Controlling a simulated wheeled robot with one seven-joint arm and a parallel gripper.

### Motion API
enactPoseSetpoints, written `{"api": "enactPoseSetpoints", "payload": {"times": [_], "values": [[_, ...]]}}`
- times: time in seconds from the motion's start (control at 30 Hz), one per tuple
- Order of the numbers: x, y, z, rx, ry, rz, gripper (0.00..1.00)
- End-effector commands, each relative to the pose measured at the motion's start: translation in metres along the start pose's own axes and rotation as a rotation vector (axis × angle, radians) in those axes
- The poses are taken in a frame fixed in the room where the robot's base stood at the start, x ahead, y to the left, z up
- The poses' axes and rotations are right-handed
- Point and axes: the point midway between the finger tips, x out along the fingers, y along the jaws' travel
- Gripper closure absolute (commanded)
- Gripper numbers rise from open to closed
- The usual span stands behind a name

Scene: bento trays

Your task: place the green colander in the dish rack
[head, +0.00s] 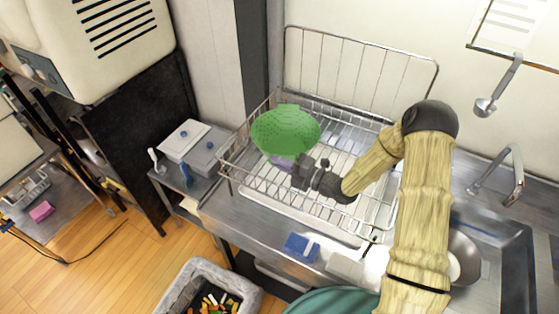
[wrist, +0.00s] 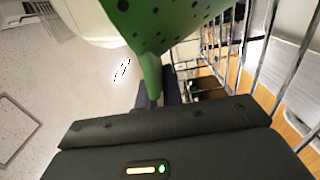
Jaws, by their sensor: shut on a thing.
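The green colander (head: 285,130) is a dotted bowl shape over the left part of the wire dish rack (head: 385,205). My gripper (head: 303,172) is at the colander's lower right edge. In the wrist view the colander (wrist: 190,18) fills the top, and my gripper (wrist: 160,97) is shut on its green rim or handle. The colander looks tilted, with its outside toward the head camera. I cannot tell whether it touches the rack's wires. The rack (wrist: 262,55) shows at the right of the wrist view.
The rack stands on a metal counter with a tall wire back panel (head: 360,70) behind. A blue sponge (head: 300,247) lies on the counter's front. A sink and faucet (head: 510,175) are at the right. A side table with grey containers (head: 205,155) stands left.

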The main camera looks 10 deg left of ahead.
Motion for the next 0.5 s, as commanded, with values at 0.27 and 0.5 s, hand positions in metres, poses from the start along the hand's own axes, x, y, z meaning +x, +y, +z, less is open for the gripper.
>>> {"api": "enactPoseSetpoints", "payload": {"times": [0.27,0.5], "values": [[0.0003,-0.0012,-0.0001,-0.002,0.001,0.001,1.0],[0.0004,-0.002,-0.0004,0.0,0.001,0.0,0.7]]}}
